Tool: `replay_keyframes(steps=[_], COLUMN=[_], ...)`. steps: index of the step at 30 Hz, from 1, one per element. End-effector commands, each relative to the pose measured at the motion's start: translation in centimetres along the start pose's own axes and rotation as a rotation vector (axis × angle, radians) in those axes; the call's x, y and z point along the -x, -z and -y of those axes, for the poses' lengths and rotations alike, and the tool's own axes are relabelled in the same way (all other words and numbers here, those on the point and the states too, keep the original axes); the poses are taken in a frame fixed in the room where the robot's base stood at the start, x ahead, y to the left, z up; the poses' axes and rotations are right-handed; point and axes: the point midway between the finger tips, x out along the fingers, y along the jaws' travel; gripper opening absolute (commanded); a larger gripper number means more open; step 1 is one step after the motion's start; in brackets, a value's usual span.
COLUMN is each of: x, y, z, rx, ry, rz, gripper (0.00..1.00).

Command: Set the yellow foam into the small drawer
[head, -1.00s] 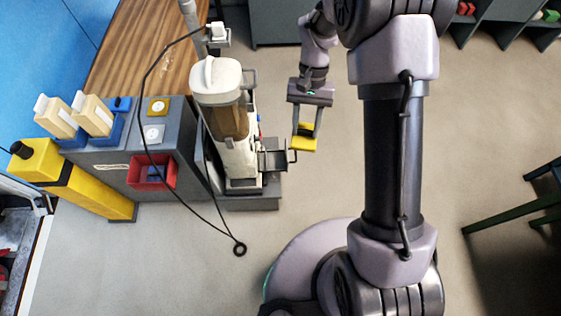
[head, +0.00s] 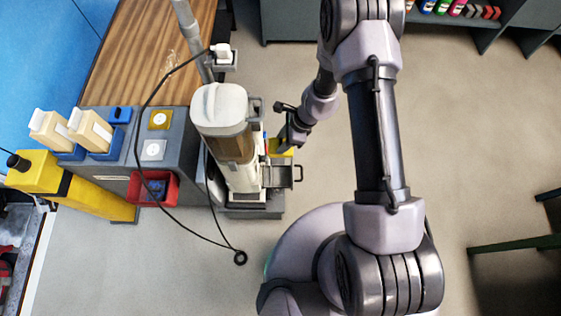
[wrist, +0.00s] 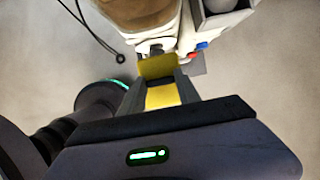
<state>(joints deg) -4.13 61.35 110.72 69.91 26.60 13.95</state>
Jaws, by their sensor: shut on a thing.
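In the head view the yellow foam (head: 279,146) is partly hidden by my gripper (head: 284,147), right beside the tall machine. In the wrist view my gripper (wrist: 160,88) is shut on the yellow foam (wrist: 162,97), which shows between the fingers and beyond them. The small drawer (head: 281,174) sticks out to the right from the machine's lower part, pulled open, with a dark handle at its outer end. The foam is just behind the drawer in the head view, apart from its inside. I cannot clearly make out the drawer in the wrist view.
The tall machine (head: 222,110) with a white lid and brown cylinder stands left of my gripper. A black cable (head: 145,125) loops to the floor. A grey cabinet (head: 110,177) with a red bin (head: 153,189) stands further left.

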Motion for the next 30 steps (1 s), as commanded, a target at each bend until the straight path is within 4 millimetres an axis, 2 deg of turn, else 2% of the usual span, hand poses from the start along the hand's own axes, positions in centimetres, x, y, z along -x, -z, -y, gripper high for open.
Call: replay_keyframes(steps=[2,6,9,12,17,22,30], x=[-1.8,-6.9,-10.1,-12.2,-13.6,-16.6,-16.6], y=[0.8,2.9,4.2,5.0,5.6,6.8,6.8], z=[-0.1,-0.1,-0.1,-0.1,0.0,0.0,0.0], rx=[-0.006,-0.005,-0.005,-0.004,-0.002,-0.003,-0.002], ry=[-0.001,-0.002,0.0,0.0,0.001,0.0,0.002], rz=[0.0,0.001,0.001,0.001,0.002,0.002,0.002], gripper=[0.0,0.0,0.0,0.0,0.0,0.0,0.0])
